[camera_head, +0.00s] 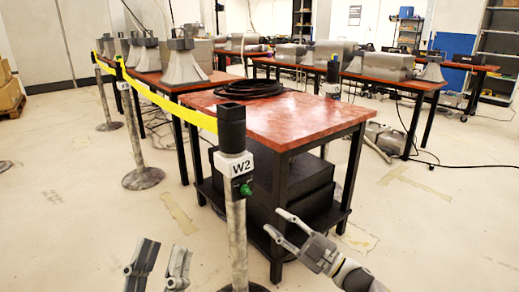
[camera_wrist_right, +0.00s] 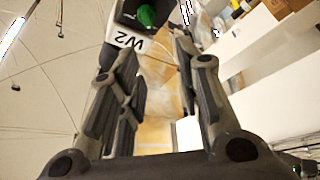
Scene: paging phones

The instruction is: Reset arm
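My left gripper (camera_head: 160,250) is at the bottom left of the head view, its two fingers apart with only floor showing between them. My right gripper (camera_head: 276,222) is right of the W2 post, its fingers spread and pointing up and left. In the right wrist view the right gripper's fingers (camera_wrist_right: 157,45) stand apart with nothing held between them. The post (camera_head: 236,225) carries a white W2 label (camera_head: 236,165) and a green button (camera_head: 246,190). The green button also shows in the wrist view (camera_wrist_right: 147,15), beyond the fingertips.
A red-topped table (camera_head: 285,118) with a coiled black cable (camera_head: 248,89) stands behind the post. Black boxes (camera_head: 300,190) sit on its lower shelf. Yellow tape (camera_head: 170,104) runs from the post to further posts at the left. Open floor (camera_head: 90,215) lies at left.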

